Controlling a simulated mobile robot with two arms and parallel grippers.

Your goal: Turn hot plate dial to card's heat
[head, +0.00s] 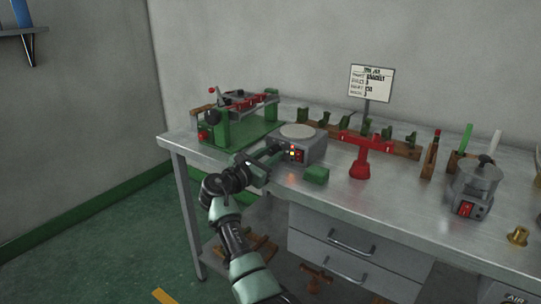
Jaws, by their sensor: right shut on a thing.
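The hot plate (310,148) is a grey box with a pale round top on the metal bench, with small red and yellow lights on its front. My right gripper (277,151) is at the left part of the hot plate's front, shut on what appears to be its dial. The dial is hidden by the fingers, so its setting cannot be read. The white card (370,82) stands on a post behind; its printed lines are too small to read surely. My left gripper is not in view.
A green-based press (237,134) stands left of the hot plate. A green block (316,175) lies in front of it, and a red stand (361,160) is to the right. A grey pot (474,183) stands farther right. The bench (400,195) front is mostly clear.

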